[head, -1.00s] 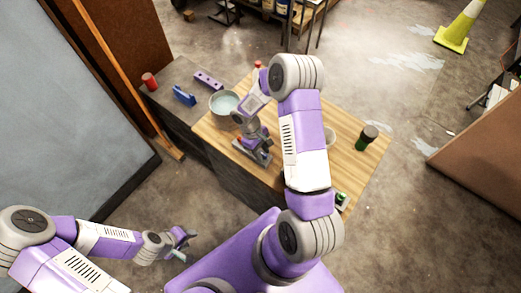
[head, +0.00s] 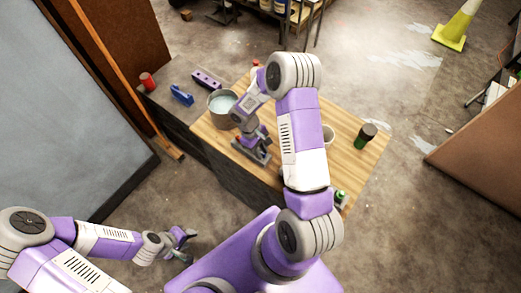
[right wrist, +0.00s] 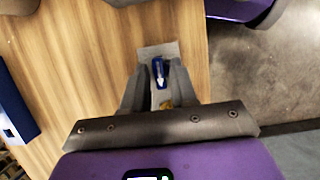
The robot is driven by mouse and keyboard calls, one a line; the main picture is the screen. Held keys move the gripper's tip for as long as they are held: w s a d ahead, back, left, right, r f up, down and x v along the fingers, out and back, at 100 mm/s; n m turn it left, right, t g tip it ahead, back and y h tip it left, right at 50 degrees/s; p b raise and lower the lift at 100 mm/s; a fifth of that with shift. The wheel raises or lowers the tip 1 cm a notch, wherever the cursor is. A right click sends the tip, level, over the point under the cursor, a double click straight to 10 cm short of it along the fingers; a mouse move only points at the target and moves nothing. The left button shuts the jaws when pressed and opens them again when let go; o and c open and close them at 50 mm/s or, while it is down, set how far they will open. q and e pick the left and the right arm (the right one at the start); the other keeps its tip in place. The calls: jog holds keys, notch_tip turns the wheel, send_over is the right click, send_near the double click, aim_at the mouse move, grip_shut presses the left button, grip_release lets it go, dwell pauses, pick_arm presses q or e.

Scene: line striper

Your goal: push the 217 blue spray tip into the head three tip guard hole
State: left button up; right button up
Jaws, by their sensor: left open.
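A small blue part with a white arrow-like mark, which looks like the blue spray tip (right wrist: 158,69), shows between the fingers of my right gripper (right wrist: 158,78) in the right wrist view. A flat grey piece (right wrist: 157,49) lies under or behind it. Whether the fingers touch the blue part is unclear. In the head view my right gripper (head: 258,155) is low over the front left part of the wooden table; the tip is too small to make out there. My left gripper (head: 184,245) is open and empty, over the floor left of my base. I cannot identify the guard hole.
A metal bowl (head: 222,102) stands at the table's left edge. A purple block with holes (head: 207,79), a blue object (head: 182,95) and a red can (head: 148,80) sit on the grey bench.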

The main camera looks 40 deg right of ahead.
grip_shut()
jog(key=shift+r+p, duration=0.45)
jog(key=shift+r, duration=0.3)
jog(key=shift+r+p, duration=1.55)
jog(key=shift+r, duration=0.8)
